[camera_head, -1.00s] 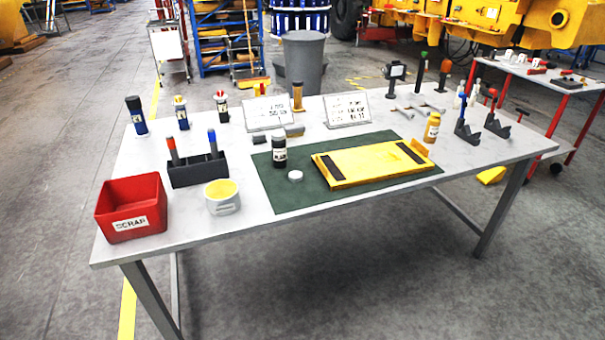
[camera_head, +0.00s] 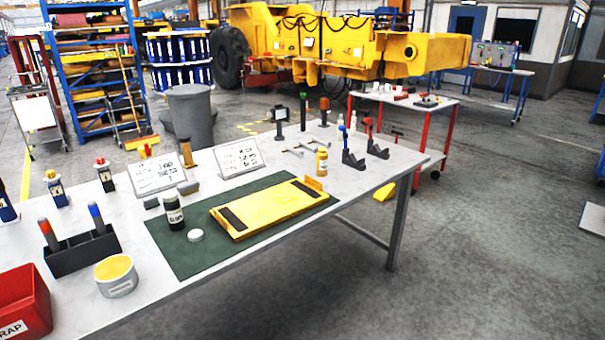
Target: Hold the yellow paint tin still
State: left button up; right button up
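The yellow paint tin (camera_head: 116,276) is a short white tub with yellow at its open top and a label on its side. It stands upright on the grey table (camera_head: 365,175), near the front edge at the left, between the red bin and the green mat. Nothing touches it. Neither of my grippers is in the head view.
A red scrap bin (camera_head: 24,302) is left of the tin. A black holder with two markers (camera_head: 84,252) stands behind it. The green mat (camera_head: 173,250) holds a yellow plate (camera_head: 268,208), a dark bottle (camera_head: 173,212) and a white lid (camera_head: 195,235). Bare tabletop surrounds the tin.

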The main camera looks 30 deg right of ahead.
aim_at(321, 156)
jog(key=i+l+u, duration=0.2)
jog(key=i, duration=0.3)
jog(key=i+l+u, duration=0.2)
jog(key=i, duration=0.25)
jog(key=l, duration=0.1)
